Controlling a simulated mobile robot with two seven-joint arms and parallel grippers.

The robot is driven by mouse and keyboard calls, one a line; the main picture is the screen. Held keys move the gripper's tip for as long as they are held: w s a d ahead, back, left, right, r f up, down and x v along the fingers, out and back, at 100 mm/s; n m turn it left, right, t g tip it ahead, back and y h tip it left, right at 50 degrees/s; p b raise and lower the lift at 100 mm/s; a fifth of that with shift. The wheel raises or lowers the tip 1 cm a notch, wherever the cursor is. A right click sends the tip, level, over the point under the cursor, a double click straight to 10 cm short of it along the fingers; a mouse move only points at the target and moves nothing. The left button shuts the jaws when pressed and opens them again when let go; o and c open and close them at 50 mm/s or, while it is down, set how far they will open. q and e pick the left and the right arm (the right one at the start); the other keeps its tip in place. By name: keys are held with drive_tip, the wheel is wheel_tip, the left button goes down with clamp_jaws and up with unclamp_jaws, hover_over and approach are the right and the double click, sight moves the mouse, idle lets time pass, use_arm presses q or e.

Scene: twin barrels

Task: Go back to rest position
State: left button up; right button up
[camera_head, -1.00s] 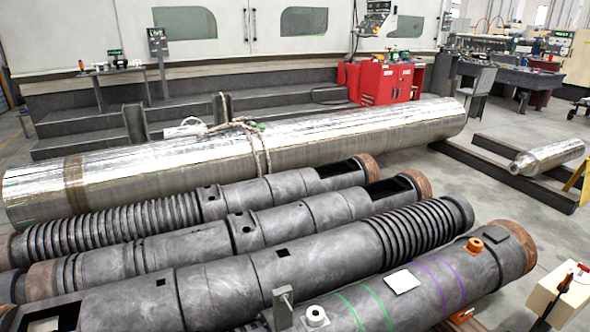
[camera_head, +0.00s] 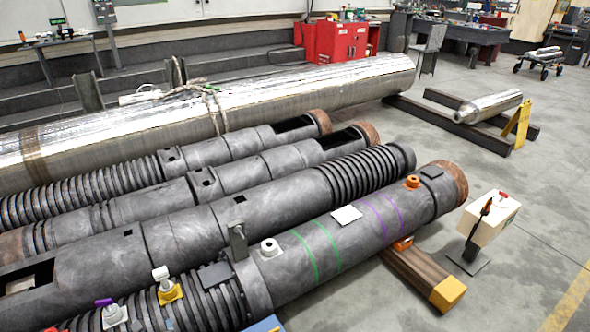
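Neither of my grippers nor any part of my arms shows in the head view. The nearest dark barrel (camera_head: 345,262) lies across the lower middle, with green and purple rings painted round it. On it are a white square (camera_head: 346,215), an orange fitting (camera_head: 412,182), a white ring-shaped fitting (camera_head: 270,247) and an upright grey bracket (camera_head: 238,241). At its lower left end are a yellow-based white-topped fitting (camera_head: 168,290) and a white fitting with a purple top (camera_head: 111,312).
More dark barrels (camera_head: 210,222) lie behind, then a long shiny cylinder (camera_head: 290,102). A wooden beam with a yellow end (camera_head: 425,280) juts out at the lower right. A cream box on a stand (camera_head: 488,218) stands right of it. Red cabinets (camera_head: 338,41) are behind.

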use_arm(q)
drive_tip(key=a+r+m+y, duration=0.1)
drive_tip(key=a+r, duration=0.1)
drive_tip(key=a, duration=0.8)
drive_tip(key=s+d+n+g+h, duration=0.2)
drive_tip(key=s+d+n+h, duration=0.6)
drive_tip(key=s+d+n, duration=0.4)
drive_tip(key=s+d+r+n+h, duration=0.55)
drive_tip(key=d+r+n, duration=0.3)
drive_tip(key=n, duration=0.35)
drive_tip(key=w+d+r+n+t, duration=0.25)
drive_tip(key=d+n, duration=0.25)
drive_tip(key=d, duration=0.4)
wheel_tip(320, 180, up, 17)
drive_tip(key=s+a+g+y+p, duration=0.1)
drive_tip(key=s+a+p, duration=0.1)
drive_tip(key=p, duration=2.5)
drive_tip(key=shift+a+r+p, duration=0.2)
drive_tip(key=shift+a+p, duration=0.1)
drive_tip(key=shift+p, duration=0.05)
use_arm(e)
wheel_tip(320, 180, up, 17)
drive_tip(key=s+d, duration=0.1)
drive_tip(key=d, duration=0.1)
drive_tip(key=shift+s+g+h, duration=0.15)
drive_tip(key=shift+g+h, duration=0.25)
use_arm(q)
drive_tip(key=shift+f+g+y, duration=0.1)
drive_tip(key=shift+g+y, duration=0.15)
